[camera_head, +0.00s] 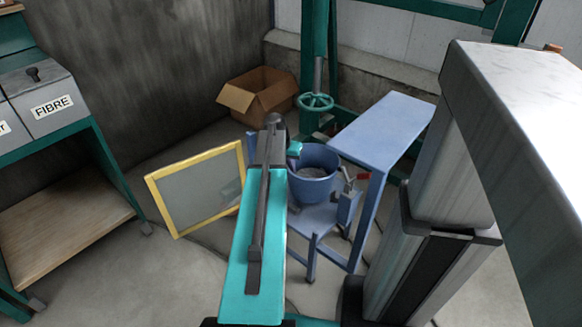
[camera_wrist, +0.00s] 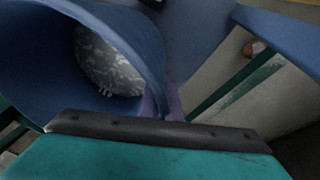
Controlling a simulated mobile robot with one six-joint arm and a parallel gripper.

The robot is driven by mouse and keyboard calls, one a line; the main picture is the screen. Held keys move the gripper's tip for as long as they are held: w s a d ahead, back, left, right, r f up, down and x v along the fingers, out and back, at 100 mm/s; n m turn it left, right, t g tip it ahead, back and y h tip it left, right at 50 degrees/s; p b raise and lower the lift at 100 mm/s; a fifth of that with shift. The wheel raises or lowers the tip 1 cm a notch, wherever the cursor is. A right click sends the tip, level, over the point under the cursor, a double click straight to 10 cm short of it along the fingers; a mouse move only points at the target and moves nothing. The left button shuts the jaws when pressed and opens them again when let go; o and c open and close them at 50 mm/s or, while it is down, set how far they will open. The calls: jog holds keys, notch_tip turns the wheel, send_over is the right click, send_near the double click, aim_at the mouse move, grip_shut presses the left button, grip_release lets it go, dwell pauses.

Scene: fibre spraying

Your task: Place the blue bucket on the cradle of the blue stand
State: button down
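The blue bucket (camera_head: 316,161) appears upright at the near left side of the blue stand (camera_head: 384,132), above its lower blue platform (camera_head: 318,218). I cannot tell whether its base rests there. In the wrist view the bucket (camera_wrist: 150,42) fills the upper left, close up, with pale grey material inside. My turquoise arm reaches up to the bucket's left side. A small teal part of my gripper (camera_head: 294,149) shows at the bucket's left rim.
A yellow-framed panel (camera_head: 197,187) leans left of my arm. A cardboard box (camera_head: 258,94) and a green post with a handwheel (camera_head: 315,101) stand behind. A small blue part with a red lever (camera_head: 349,198) sits right of the bucket. A FIBRE bin (camera_head: 45,98) is far left.

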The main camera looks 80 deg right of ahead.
jog(key=shift+f+b, duration=0.5)
jog(key=shift+f, duration=1.35)
jog(key=c, duration=2)
grip_release()
jog(key=shift+f, duration=0.1)
jog(key=p+v, duration=0.2)
jog(key=v, duration=0.5)
jog(key=shift+r, duration=0.35)
